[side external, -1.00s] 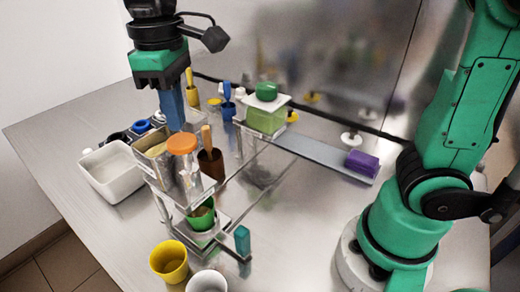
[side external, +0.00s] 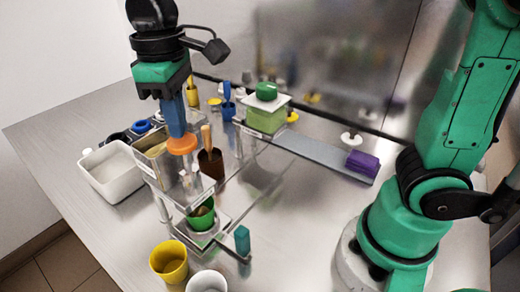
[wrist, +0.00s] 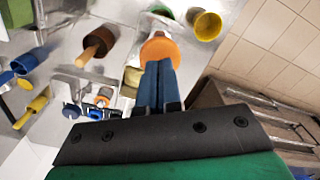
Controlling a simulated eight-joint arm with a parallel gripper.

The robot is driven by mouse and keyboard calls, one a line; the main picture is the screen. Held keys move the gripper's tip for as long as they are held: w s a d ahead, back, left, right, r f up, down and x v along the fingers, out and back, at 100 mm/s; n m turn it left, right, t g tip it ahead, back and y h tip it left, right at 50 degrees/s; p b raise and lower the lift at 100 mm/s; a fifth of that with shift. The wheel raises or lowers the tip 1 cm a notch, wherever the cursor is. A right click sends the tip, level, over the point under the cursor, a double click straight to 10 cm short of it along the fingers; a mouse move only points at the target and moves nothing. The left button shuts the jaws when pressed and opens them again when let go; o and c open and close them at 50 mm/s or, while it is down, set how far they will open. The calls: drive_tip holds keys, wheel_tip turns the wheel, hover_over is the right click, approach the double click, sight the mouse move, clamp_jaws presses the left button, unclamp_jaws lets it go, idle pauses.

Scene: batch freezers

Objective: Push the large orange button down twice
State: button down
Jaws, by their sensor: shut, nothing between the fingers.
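The large orange button (side external: 182,145) is a round disc on top of the clear-walled freezer (side external: 178,172) at the left middle of the side view. My gripper (side external: 177,134) points down with its blue fingers shut and empty, and the tips meet the button's top in the side view. In the wrist view the orange button (wrist: 160,50) shows just beyond the shut fingertips of my gripper (wrist: 158,64), which cover its near edge. Whether the button is pressed down is hard to tell.
A brown cup with a wooden handle (side external: 210,162) stands close right of the button. A white tub (side external: 110,172) is at the left. A green cup (side external: 201,214) sits below; yellow (side external: 169,262) and white (side external: 207,282) cups stand in front. A second freezer has a green knob (side external: 266,91).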

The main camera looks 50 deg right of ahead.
drive_tip(key=shift+f, duration=1.55)
idle(0.5)
drive_tip(key=shift+r, duration=2.15)
drive_tip(key=shift+r, duration=2.5)
